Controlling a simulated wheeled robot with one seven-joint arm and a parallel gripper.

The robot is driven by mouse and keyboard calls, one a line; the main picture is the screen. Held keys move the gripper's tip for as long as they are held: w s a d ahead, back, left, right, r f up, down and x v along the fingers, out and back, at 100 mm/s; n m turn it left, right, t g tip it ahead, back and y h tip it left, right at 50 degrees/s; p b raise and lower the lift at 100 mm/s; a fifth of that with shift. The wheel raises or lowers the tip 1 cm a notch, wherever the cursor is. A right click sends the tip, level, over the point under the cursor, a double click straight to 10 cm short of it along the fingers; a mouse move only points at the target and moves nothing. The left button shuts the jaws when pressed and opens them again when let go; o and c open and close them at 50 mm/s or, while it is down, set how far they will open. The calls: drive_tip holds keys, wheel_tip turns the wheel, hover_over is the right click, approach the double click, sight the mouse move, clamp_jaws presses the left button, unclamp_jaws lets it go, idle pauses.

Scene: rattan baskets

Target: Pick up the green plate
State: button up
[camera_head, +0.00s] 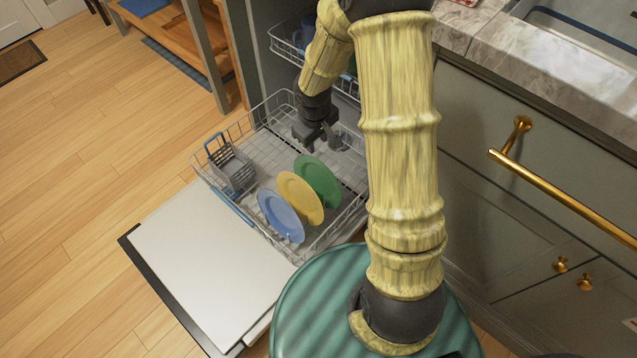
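The green plate (318,180) stands tilted on edge in the pulled-out lower rack (209,151) of the dishwasher. It is the rearmost of three plates in a row, with the yellow plate (300,199) and the blue plate (280,216) in front of it. My gripper (322,143) hangs over the rack, behind and above the green plate, and appears apart from it. The fingers are small and dark here, and I cannot tell how far apart they are.
A grey cutlery basket (232,166) stands at the rack's left. The white open dishwasher door (205,262) lies in front. The upper rack (287,42) is above and behind my gripper. A cabinet with a gold handle (560,195) stands at right.

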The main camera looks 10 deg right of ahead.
sight(321, 163)
wheel_tip(321, 163, down, 8)
drive_tip(key=w+b, duration=0.1)
drive_tip(key=b, duration=0.2)
drive_tip(key=shift+d+b, duration=0.3)
drive_tip(key=shift+w, duration=0.1)
drive_tip(key=f+b, duration=0.2)
drive_tip(key=f, duration=0.1)
drive_tip(key=f+b, duration=0.1)
drive_tip(key=f, duration=0.1)
drive_tip(key=shift+w+d+f+b, duration=0.1)
drive_tip(key=shift+w+d+b, duration=0.2)
drive_tip(key=shift+w+d, duration=0.1)
drive_tip(key=shift+c, duration=0.4)
drive_tip(key=c, duration=0.4)
drive_tip(key=shift+s, duration=0.15)
clamp_jaws()
